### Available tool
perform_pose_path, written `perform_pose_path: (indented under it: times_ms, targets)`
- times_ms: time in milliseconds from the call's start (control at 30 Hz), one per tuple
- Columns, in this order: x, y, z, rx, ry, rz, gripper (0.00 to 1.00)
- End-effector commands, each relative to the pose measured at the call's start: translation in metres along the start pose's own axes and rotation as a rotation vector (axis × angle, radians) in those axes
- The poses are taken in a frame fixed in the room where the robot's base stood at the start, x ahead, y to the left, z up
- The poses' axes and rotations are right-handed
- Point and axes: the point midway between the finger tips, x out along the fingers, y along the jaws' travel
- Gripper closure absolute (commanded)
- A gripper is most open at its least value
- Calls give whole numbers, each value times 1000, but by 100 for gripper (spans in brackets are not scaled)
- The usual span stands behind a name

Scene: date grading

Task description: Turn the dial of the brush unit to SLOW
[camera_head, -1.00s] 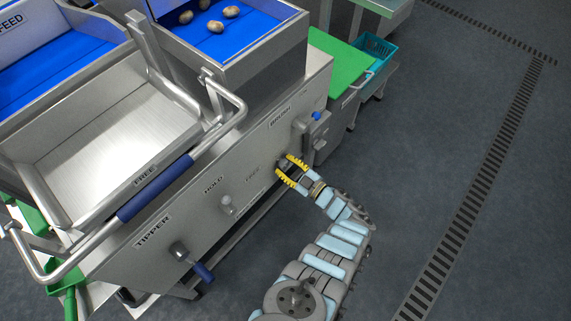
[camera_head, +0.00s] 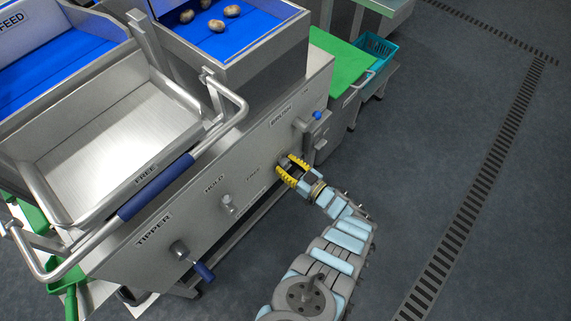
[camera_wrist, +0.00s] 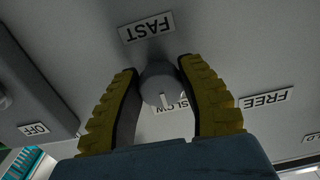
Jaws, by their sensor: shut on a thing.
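The dial (camera_wrist: 160,84) is a round grey knob on the steel panel. A pale pointer mark on it faces toward the SLOW label (camera_wrist: 172,105), which is partly hidden by the dial. The FAST label (camera_wrist: 146,27) is on the opposite side of the dial. My gripper (camera_wrist: 160,78) is shut on the dial, one yellow ribbed finger on each side. In the head view my gripper (camera_head: 289,166) reaches the panel below the BRUSH label (camera_head: 281,117). The dial is mostly hidden there.
A blue-tipped switch (camera_head: 317,115) is just above right of my gripper. The HOLD/FREE knob (camera_head: 229,204) and TIPPER crank (camera_head: 203,271) are to the left. Open floor lies to the right.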

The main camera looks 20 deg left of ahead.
Motion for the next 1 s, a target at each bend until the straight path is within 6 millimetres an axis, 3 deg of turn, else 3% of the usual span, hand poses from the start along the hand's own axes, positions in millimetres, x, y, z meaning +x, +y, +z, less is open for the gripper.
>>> perform_pose_path:
  times_ms: [267, 300, 367, 767, 1000]
  targets:
    - [0, 0, 2, 1, -3, 0, 96]
    - [0, 0, 1, 1, -3, 0, 48]
    - [0, 0, 1, 1, -2, 0, 31]
    - [-4, 0, 1, 0, -2, 0, 30]
    - [-38, 0, 1, 0, -3, 2, 30]
